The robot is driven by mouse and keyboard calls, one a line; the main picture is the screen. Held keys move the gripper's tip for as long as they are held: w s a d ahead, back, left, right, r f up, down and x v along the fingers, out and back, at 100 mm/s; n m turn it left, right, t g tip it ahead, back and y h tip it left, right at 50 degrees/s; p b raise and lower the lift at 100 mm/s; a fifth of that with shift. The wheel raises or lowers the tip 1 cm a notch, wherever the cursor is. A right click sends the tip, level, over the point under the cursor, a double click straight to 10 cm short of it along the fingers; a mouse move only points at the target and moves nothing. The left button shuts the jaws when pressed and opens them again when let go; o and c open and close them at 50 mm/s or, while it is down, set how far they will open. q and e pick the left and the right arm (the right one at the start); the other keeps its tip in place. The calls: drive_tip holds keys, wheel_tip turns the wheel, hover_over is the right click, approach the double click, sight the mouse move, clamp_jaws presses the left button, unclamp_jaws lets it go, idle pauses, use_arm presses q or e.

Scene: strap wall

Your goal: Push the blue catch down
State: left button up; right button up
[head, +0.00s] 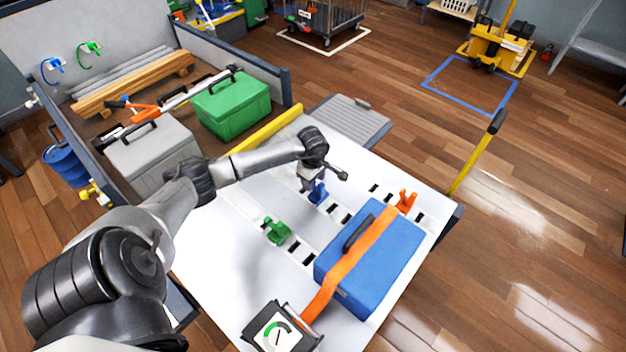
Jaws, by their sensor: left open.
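The blue catch (318,192) stands up from the white slotted panel, near the panel's middle. My left arm reaches in from the left, and my left gripper (309,184) is open, right at the blue catch on its upper left side. The gripper partly hides the catch's top. I cannot tell whether they touch. A green catch (277,231) and an orange catch (405,201) also sit on the panel. My right gripper is not in view.
A blue case (395,250) lies on the white panel (235,215) under an orange strap (352,262). A gauge box (280,332) is at the strap's near end. A grey case (153,158) and green case (232,104) stand behind my arm.

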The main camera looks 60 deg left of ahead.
use_arm(q)
clamp_jaws()
idle(0.4)
